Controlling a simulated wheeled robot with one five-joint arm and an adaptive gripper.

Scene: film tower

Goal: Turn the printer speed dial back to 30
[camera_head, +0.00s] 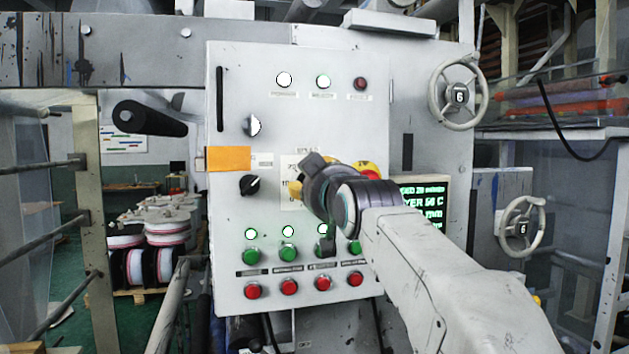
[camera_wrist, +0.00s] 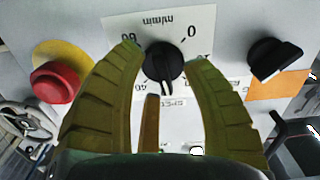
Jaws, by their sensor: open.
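The printer speed dial (camera_wrist: 163,62) is a round black knob on a white scale plate (camera_wrist: 178,22), seen upside down in the wrist view. The plate carries "m/min", with 0 at the right and 60 at the left; 40 is at the lower left. A pale line on the knob points toward the bottom of the picture, but its exact reading is unclear. My gripper (camera_wrist: 162,57) is open, with its yellow fingers on either side of the dial; contact cannot be told. In the head view my gripper (camera_head: 297,188) hides the dial and part of the plate (camera_head: 288,166).
A red emergency button (camera_head: 370,171) with a yellow collar is close by, right of the dial in the head view. A black selector (camera_head: 250,185) and orange label (camera_head: 228,158) are to the left. Green buttons (camera_head: 250,255) and red buttons (camera_head: 289,287) are below. A display (camera_head: 425,204) is partly covered.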

